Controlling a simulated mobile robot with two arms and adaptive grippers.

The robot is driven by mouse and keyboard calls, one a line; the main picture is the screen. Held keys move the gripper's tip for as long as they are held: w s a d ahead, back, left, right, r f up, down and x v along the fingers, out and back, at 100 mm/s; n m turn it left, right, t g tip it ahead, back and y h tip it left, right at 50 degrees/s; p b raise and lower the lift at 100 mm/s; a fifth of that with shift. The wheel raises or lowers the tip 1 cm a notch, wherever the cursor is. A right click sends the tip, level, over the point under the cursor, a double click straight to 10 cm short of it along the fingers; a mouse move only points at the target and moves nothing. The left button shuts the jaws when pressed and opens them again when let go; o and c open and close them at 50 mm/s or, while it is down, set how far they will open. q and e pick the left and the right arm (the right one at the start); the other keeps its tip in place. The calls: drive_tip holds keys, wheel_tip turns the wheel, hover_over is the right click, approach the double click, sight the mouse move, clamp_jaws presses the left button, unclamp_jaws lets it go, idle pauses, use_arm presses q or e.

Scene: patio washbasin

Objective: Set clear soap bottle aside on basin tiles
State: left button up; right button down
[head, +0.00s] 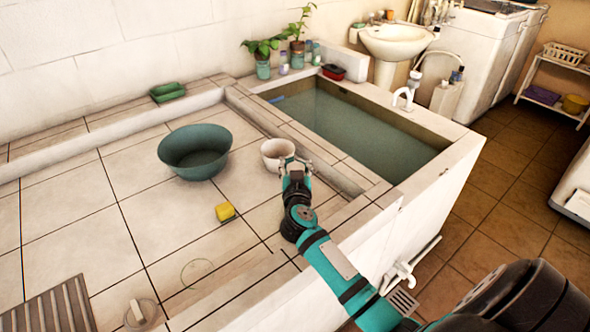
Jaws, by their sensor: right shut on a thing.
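My right gripper (294,162) reaches over the tiled ledge from the lower right. It is shut at the right side of a white cup (275,149); the exact contact is too small to see. The cup looks upright, over the tiles beside the water tank. I cannot make out a clear soap bottle for certain. Several small bottles (283,69) stand by the potted plants at the tank's far corner, too small to tell apart. The basin tiles (85,225) spread over the left half of the view. My left gripper is not in view.
A green basin (195,158) and a yellow sponge (225,212) sit on the tiles. The water tank (350,125) lies right of the cup, with a raised rim. A slatted board (48,308) lies at the lower left. Bare tiles are free left of the green basin.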

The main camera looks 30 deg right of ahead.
drive_tip(key=shift+f, duration=0.3)
drive_tip(key=c, duration=1.6)
unclamp_jaws()
drive_tip(key=shift+f, duration=0.15)
drive_tip(key=o, duration=0.8)
drive_tip(key=shift+o, duration=0.2)
drive_tip(key=shift+s+r, duration=0.1)
drive_tip(key=shift+r, duration=0.1)
drive_tip(key=p+v, duration=0.1)
drive_tip(key=v, duration=1.1)
drive_tip(key=shift+f, duration=0.1)
